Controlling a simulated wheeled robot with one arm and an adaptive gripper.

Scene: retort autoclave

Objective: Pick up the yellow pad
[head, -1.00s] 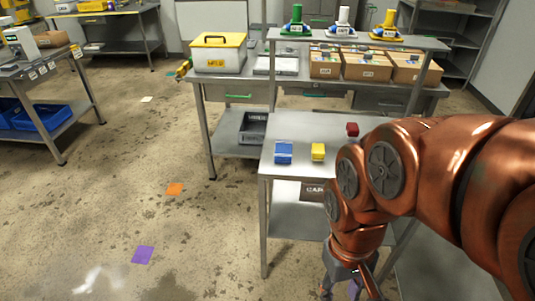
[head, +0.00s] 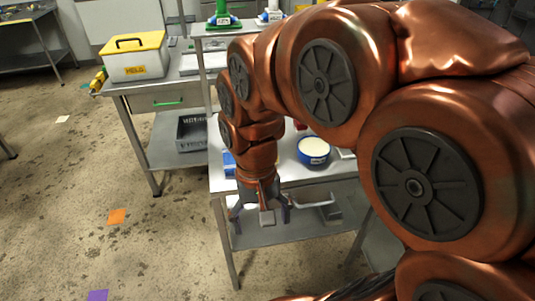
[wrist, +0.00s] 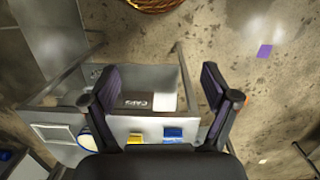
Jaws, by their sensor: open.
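A small yellow block, which I take as the yellow pad (wrist: 135,137), shows on the bench top near its edge in the wrist view. A blue block (wrist: 172,133) lies beside it. In the head view my arm hides the yellow block, and only part of the blue block (head: 229,164) shows. My gripper (head: 262,212) is open and empty, pointing down in front of the bench. In the wrist view its spread fingers (wrist: 158,82) have nothing between them, and the yellow block is beyond the palm end, apart from them.
The steel bench (head: 290,172) also carries a blue tub with a cream top (head: 313,152). A lower shelf holds a dark box (wrist: 135,100). A yellow-lidded case (head: 135,55) stands on another bench at the back left. Orange (head: 117,217) and purple (head: 97,295) squares lie on open floor at left.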

